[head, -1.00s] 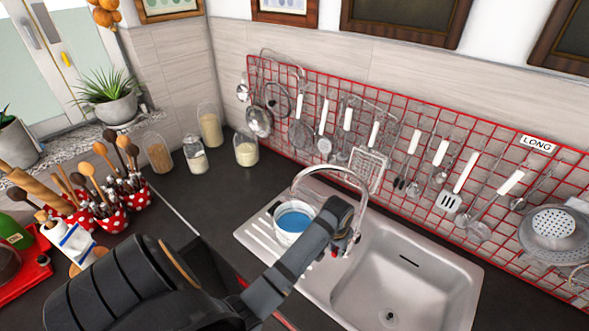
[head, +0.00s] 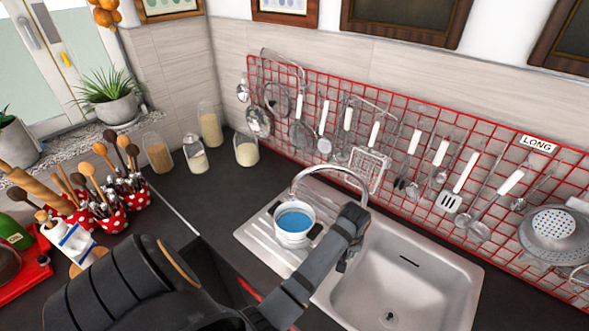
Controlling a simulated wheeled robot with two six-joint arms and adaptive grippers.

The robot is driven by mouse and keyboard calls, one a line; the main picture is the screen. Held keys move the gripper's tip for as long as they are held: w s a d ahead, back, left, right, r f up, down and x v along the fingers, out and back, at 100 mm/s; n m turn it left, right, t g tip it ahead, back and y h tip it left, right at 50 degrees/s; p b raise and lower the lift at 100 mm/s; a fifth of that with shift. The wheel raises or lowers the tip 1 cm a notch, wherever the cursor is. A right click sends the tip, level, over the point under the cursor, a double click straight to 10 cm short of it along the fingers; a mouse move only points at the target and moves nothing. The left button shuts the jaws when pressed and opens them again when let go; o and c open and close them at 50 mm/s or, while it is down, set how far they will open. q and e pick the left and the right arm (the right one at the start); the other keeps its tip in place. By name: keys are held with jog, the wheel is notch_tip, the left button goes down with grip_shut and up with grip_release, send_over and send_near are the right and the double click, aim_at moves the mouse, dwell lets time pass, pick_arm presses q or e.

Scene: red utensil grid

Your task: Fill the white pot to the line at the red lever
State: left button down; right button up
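The white pot (head: 289,240) stands upright on the ribbed drainer of the sink, with blue water (head: 294,222) inside. I cannot make out a fill line. The curved metal tap (head: 327,169) arches above the pot, its spout end over the pot's far left side. The red lever is not visible; my forearm covers the tap's base area. My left arm reaches in from the bottom left. My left gripper (head: 342,264) points down right of the pot, apart from it, and its finger opening is unclear. My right gripper is not in view.
The empty sink basin (head: 395,285) lies right of my gripper. A red wire grid (head: 400,130) with several hanging utensils is on the wall behind. Glass jars (head: 246,150) stand at the back left, with red spotted utensil pots (head: 112,222) and a red tray (head: 38,268) further left.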

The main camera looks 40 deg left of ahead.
pick_arm(q)
jog(key=shift+w+d+n, duration=0.25)
jog(key=shift+d+n, duration=0.1)
jog(key=shift+n, duration=0.25)
jog(key=shift+s+a+m, duration=0.25)
jog(key=shift+a+m, duration=0.35)
jog(key=shift+m, duration=0.4)
jog(key=shift+s+a+m, duration=0.2)
jog(key=shift+a+m, duration=0.4)
jog(key=shift+m, duration=0.4)
jog(key=shift+a+m+h, duration=0.3)
jog(key=shift+a+m, duration=0.2)
jog(key=shift+m, duration=0.2)
